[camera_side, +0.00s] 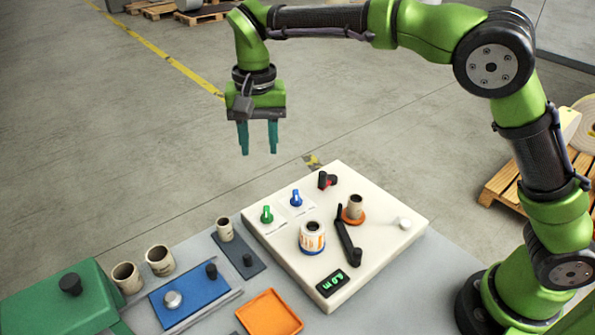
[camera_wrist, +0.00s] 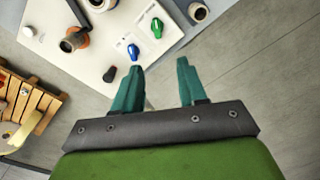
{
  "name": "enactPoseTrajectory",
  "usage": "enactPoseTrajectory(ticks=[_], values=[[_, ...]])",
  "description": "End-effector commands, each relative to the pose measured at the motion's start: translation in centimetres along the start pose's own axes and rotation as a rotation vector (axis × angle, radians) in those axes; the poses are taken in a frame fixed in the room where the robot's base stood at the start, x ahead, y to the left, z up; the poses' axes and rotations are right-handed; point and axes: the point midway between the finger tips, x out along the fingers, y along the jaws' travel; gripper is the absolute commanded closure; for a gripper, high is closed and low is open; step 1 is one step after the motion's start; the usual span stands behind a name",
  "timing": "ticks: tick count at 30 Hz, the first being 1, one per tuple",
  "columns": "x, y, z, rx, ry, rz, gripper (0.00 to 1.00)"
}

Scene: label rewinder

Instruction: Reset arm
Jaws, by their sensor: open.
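My gripper (camera_side: 258,140) has two teal fingers that point down. It is open and empty, high above the floor past the far edge of the white panel (camera_side: 385,257). In the wrist view my gripper (camera_wrist: 158,75) shows its fingers apart with nothing between them. My green and black arm reaches in from the right. The panel carries a green knob (camera_side: 266,214), a blue knob (camera_side: 296,198), a black-and-red switch (camera_side: 326,181) and a black lever arm (camera_side: 347,242).
A labelled roll (camera_side: 312,238) and a core on an orange disc (camera_side: 354,216) stand on the panel. A blue plate (camera_side: 195,300), an orange tray (camera_side: 268,314), a green box (camera_side: 60,300) and several cores are on the bench. The floor beneath my gripper is clear.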

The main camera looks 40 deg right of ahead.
Motion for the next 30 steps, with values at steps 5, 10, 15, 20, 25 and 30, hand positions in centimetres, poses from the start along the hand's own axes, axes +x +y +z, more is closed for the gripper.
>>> enactPoseTrajectory(ticks=[5, 10, 15, 20, 25, 30], values=[[1.4, 2.7, 0.7, -0.138, -0.01, -0.041, 0.58], [-0.3, 8.1, 1.7, -0.231, 0.021, -0.166, 0.58], [-1.9, 13.8, 3.7, -0.287, 0.104, -0.284, 0.58], [-2.5, 18.9, 6.3, -0.307, 0.217, -0.361, 0.58], [-2.2, 23.2, 8.6, -0.285, 0.341, -0.403, 0.58], [-2.4, 25.5, 9.7, -0.237, 0.42, -0.418, 0.58]])
